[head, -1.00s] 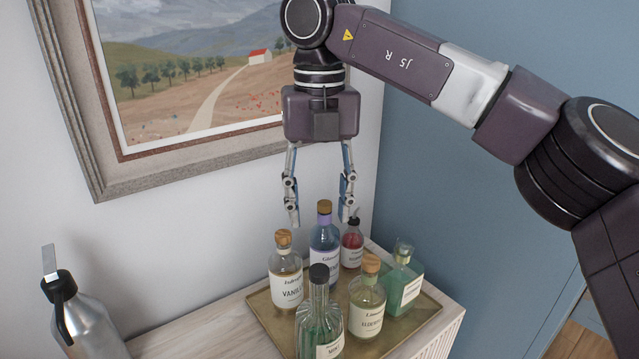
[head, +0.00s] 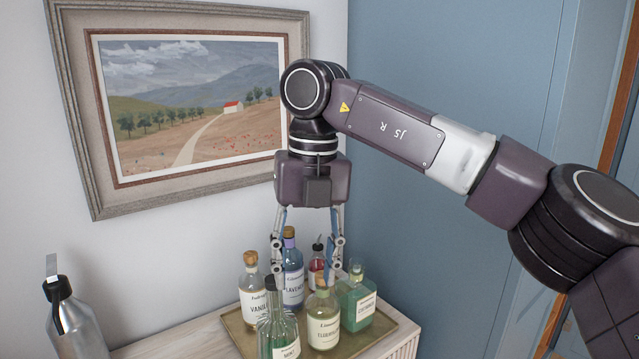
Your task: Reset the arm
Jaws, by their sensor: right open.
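My right gripper (head: 308,272) points straight down over the tray of bottles, its two fingers spread apart. Nothing is held between them. The fingers overlap the lavender bottle (head: 292,285) and the small red bottle (head: 317,268) in the picture. I cannot tell whether they touch. My right arm (head: 390,130) reaches in from the right. My left gripper is out of view.
A brass tray (head: 398,323) on a pale wooden cabinet (head: 180,341) also holds the vanilla (head: 251,303), mint (head: 278,335), elderflower (head: 322,325) and green (head: 357,305) bottles. A steel flask (head: 77,325) stands left. A framed painting (head: 190,110) hangs behind.

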